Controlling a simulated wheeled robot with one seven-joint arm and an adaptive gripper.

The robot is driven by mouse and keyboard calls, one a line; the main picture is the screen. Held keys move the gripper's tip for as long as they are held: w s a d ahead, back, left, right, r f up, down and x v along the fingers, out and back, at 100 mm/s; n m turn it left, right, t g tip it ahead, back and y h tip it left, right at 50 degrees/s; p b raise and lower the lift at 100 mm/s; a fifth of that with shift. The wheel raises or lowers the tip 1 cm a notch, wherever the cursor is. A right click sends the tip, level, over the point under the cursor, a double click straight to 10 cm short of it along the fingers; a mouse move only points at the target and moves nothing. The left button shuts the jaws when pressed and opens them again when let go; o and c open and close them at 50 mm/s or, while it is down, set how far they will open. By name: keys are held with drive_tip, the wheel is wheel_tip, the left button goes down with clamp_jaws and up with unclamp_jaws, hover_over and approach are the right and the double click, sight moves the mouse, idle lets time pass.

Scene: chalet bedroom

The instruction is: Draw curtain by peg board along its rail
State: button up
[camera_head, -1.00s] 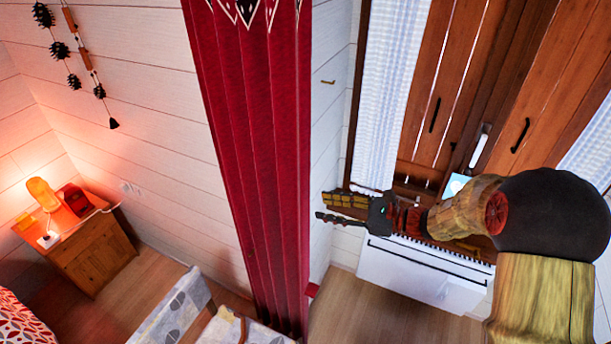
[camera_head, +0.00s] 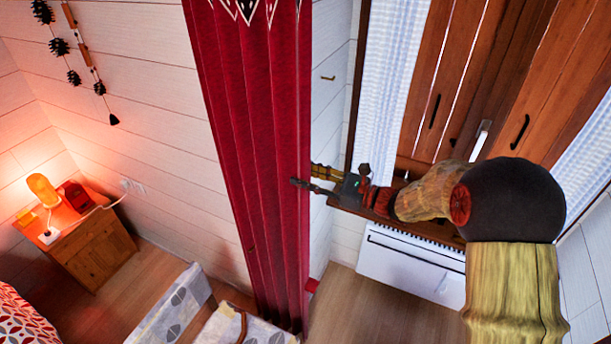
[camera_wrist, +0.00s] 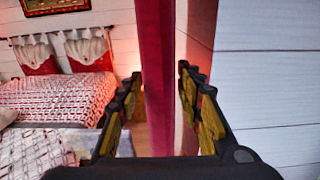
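The red pleated curtain (camera_head: 258,150) hangs bunched in a tall, narrow strip, with a patterned top band. My gripper (camera_head: 303,177) is at the curtain's right edge. One dark finger shows in front of the cloth, and the other finger's tip is hidden behind the edge. In the wrist view my gripper (camera_wrist: 162,100) is open, with the curtain's edge (camera_wrist: 156,60) standing between the two fingers. A gap shows between the left finger and the cloth; contact on the right side I cannot tell. The rail is out of view, and I cannot make out a peg board.
A wooden window frame with shutters (camera_head: 440,90) and white curtains (camera_head: 395,60) is at right, above a white heater (camera_head: 410,265). A small hook (camera_head: 328,78) is on the wall. A nightstand (camera_head: 95,255) and grey patterned chairs (camera_head: 180,300) are at lower left.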

drive_tip(key=c, duration=0.4)
clamp_jaws()
idle(0.5)
